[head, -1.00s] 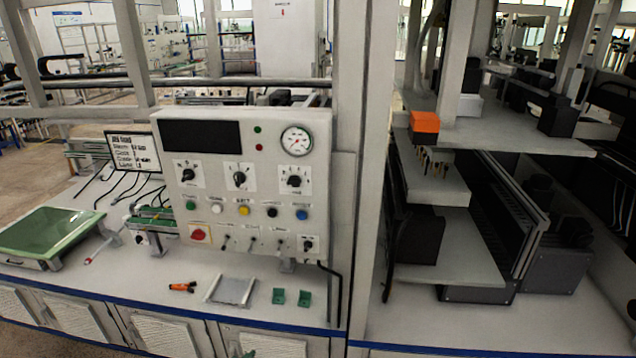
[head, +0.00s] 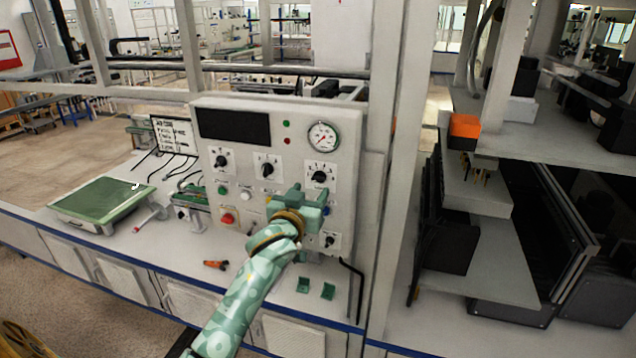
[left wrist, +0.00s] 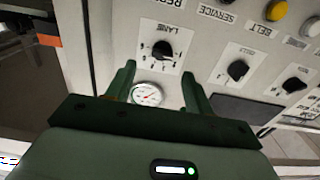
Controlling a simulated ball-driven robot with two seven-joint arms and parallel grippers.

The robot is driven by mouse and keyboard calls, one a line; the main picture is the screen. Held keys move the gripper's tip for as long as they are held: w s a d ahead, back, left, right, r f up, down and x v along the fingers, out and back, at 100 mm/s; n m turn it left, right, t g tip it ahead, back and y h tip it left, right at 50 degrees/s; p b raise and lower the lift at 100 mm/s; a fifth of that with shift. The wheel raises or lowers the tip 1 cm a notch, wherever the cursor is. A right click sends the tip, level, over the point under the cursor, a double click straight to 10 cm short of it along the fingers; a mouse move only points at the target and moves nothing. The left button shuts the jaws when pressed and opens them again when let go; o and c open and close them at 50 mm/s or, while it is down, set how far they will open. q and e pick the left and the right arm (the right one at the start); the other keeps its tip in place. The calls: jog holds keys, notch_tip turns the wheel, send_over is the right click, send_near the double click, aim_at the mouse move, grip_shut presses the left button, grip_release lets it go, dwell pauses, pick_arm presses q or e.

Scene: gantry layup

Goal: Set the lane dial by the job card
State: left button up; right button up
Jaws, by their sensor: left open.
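The control panel (head: 243,187) stands upright on the bench with three black dials in a row. The lane dial (head: 320,176) is the right one, below the round gauge. In the left wrist view the lane dial (left wrist: 162,50) has a black knob on a white scale plate labelled LANE; its exact setting is too small to read. My left gripper (head: 308,198) is in front of the panel, just below the lane dial, open. In the left wrist view its fingers (left wrist: 157,86) are apart with nothing between them. The job card (head: 176,135) stands left of the panel; its text is unreadable.
The gauge (head: 323,136) is above the lane dial. Buttons and switches sit below it, partly hidden by my arm. A green tray (head: 103,200), an orange tool (head: 216,265) and small green brackets (head: 303,285) lie on the bench. A post (head: 388,180) rises right of the panel.

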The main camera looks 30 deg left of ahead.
aim_at(317, 180)
pick_arm(q)
jog(key=x, duration=0.5)
jog(key=shift+s+a, duration=0.1)
jog(key=shift+a, duration=0.1)
jog(key=shift+w, duration=0.6)
jog(key=c, duration=1)
